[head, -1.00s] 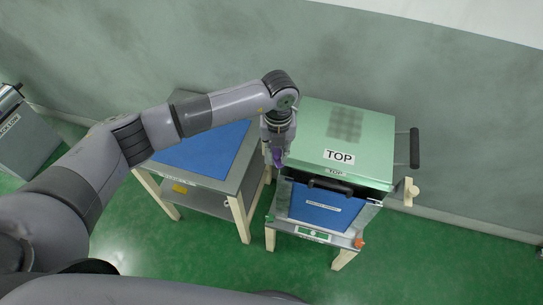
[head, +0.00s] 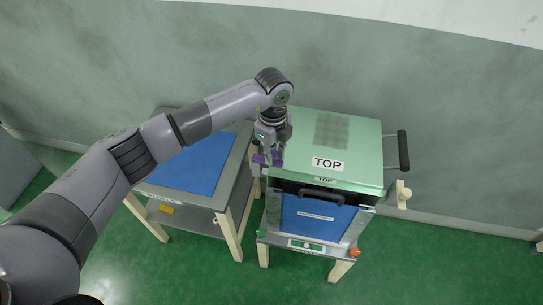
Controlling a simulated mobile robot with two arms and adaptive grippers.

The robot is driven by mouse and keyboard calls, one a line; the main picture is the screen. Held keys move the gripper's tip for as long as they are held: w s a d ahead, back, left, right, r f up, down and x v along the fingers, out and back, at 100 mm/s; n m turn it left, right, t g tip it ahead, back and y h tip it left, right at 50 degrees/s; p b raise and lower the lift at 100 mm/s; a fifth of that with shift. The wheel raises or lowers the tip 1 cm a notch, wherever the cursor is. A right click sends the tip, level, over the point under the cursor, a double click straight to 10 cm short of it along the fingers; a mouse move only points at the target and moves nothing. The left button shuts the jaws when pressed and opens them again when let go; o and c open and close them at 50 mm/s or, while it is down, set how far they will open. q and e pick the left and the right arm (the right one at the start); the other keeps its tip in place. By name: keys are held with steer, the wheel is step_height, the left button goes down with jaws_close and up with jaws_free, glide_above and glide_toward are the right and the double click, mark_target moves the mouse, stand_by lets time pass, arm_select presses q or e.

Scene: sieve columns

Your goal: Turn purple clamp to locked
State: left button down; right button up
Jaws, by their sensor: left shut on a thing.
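The purple clamp (head: 277,160) is at the left side of the green-topped box marked TOP (head: 350,148). It shows only as small purple patches around my fingers, so its exact angle is hard to read. My left gripper (head: 267,163) points down at the box's left edge and is shut on the purple clamp. The fingers hide much of the clamp. My right gripper is not in view.
A table with a blue top (head: 195,165) stands close on the left. A black handle (head: 320,194) is on the box's front, above a blue panel (head: 315,218). A beige knob (head: 403,194) and a black side handle (head: 403,150) stick out on the right.

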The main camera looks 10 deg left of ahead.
mark_target(273, 152)
arm_select(q)
steer(key=shift+w+n, duration=0.2)
steer(key=shift+n, duration=0.2)
steer(key=c, duration=1.4)
jaws_free()
steer(key=shift+c, duration=0.2)
steer(key=shift+r, duration=0.1)
step_height(273, 152, up, 12)
